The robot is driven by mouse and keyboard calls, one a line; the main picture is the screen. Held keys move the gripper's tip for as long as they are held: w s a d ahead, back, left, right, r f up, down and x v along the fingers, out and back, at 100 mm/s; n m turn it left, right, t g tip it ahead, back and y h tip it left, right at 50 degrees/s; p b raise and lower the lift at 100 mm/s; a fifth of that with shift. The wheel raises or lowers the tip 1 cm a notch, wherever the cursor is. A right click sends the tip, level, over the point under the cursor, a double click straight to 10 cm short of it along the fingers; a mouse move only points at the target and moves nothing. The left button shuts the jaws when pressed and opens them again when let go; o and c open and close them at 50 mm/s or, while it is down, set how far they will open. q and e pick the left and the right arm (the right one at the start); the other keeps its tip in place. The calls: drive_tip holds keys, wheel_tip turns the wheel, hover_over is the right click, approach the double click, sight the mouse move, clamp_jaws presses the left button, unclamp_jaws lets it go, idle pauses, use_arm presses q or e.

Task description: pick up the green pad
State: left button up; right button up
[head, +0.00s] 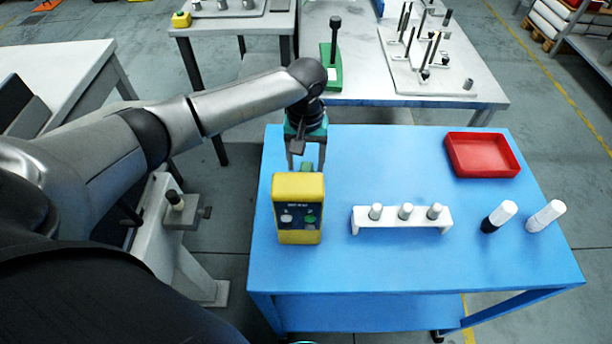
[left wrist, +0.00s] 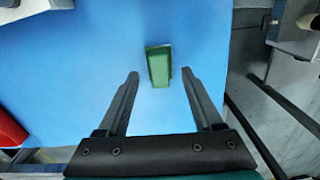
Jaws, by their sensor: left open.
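The green pad (head: 308,167) lies on the blue table behind the yellow-topped box, which hides part of it in the head view. In the left wrist view the green pad (left wrist: 158,66) is a small upright-looking rectangle on the blue surface. My left gripper (head: 306,161) is above the table behind that box, pointing down. In the left wrist view my left gripper (left wrist: 160,75) is open, and the pad shows between and slightly beyond its fingertips. Nothing is held. How far the fingertips are above the pad is hard to tell. My right gripper is not in view.
The yellow-topped control box (head: 298,208) stands just in front of my left gripper. A white rack (head: 402,227) with grey pegs, a red tray (head: 482,155) and two marker-like cylinders (head: 499,216) are to the right on the blue table (head: 400,285). The table's middle back is clear.

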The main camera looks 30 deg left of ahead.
use_arm(q)
wheel_tip(320, 180, down, 2)
clamp_jaws()
idle(0.6)
